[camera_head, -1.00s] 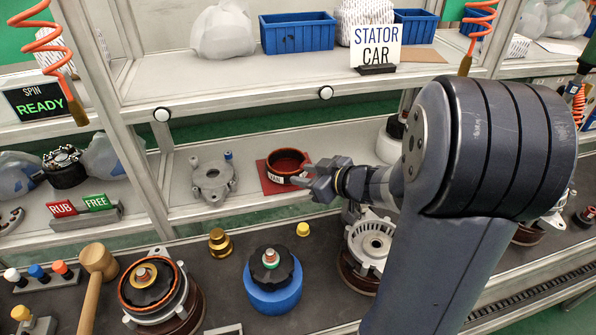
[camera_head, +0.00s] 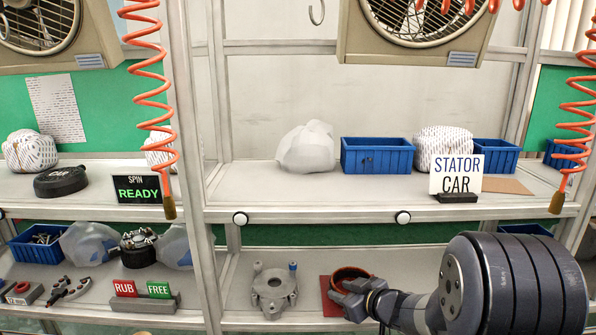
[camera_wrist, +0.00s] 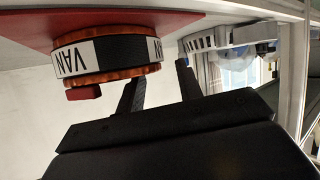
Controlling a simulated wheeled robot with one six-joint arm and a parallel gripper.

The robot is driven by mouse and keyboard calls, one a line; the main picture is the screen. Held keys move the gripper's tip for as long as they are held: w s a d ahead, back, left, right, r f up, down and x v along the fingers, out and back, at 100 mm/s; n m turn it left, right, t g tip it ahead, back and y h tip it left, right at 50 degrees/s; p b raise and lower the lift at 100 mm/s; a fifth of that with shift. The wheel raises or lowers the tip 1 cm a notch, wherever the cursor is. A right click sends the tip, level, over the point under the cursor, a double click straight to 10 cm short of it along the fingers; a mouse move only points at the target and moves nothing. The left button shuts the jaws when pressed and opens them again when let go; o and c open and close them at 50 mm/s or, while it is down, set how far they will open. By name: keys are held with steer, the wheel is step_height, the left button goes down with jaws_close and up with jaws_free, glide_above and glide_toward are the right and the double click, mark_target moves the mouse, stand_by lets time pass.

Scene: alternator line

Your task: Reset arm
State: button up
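A dark ring with a reddish-brown rim (camera_head: 352,272) stands on a red mat (camera_head: 327,303) on the lower shelf. In the wrist view the picture is upside down; the ring's white "VAN" label (camera_wrist: 72,60) faces my gripper, and the red mat (camera_wrist: 25,20) shows around it. My gripper (camera_head: 340,291) is in front of the ring in the head view and covers its label. In the wrist view my gripper (camera_wrist: 158,82) has its two fingers apart with nothing between them. The fingertips are beside the ring, close to it; I cannot tell whether they touch.
A grey metal bracket (camera_head: 273,290) sits left of the mat. Above are the upper shelf edge (camera_head: 320,214), a "STATOR CAR" sign (camera_head: 457,174) and blue bins (camera_head: 376,156). A shelf post (camera_head: 203,250) and RUB/FREE signs (camera_head: 144,290) stand left. An orange coiled hose (camera_head: 576,125) hangs right.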

steer(key=shift+x, duration=0.95)
steer(key=shift+s+r+p, duration=0.1)
steer(key=shift+r+p, duration=0.3)
steer(key=shift+r, duration=0.95)
